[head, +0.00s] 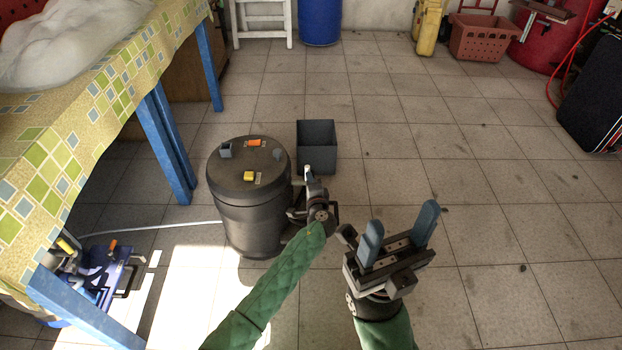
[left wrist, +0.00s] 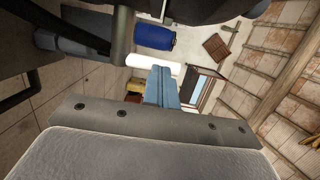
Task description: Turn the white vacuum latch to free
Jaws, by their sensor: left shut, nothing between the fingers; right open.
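The dark vacuum drum (head: 250,205) stands on the floor with a flat lid. The white latch (left wrist: 150,64) shows in the left wrist view as a short pale bar beside a dark post under the drum's dark body. In the head view a small pale piece (head: 308,173) at the drum's right side appears to be the same latch, mostly hidden by my gripper. My left gripper (head: 314,184) is shut and empty at that side; its blue fingers (left wrist: 163,80) end close to the white bar. Contact cannot be told. My right gripper (head: 400,230) is open and empty, right of the drum.
Orange (head: 254,143) and yellow (head: 248,176) pieces sit on the lid. A grey open bin (head: 317,150) stands just behind the drum. A table with a checked cloth (head: 60,150) and blue legs is at left. The tiled floor (head: 470,150) at right is clear.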

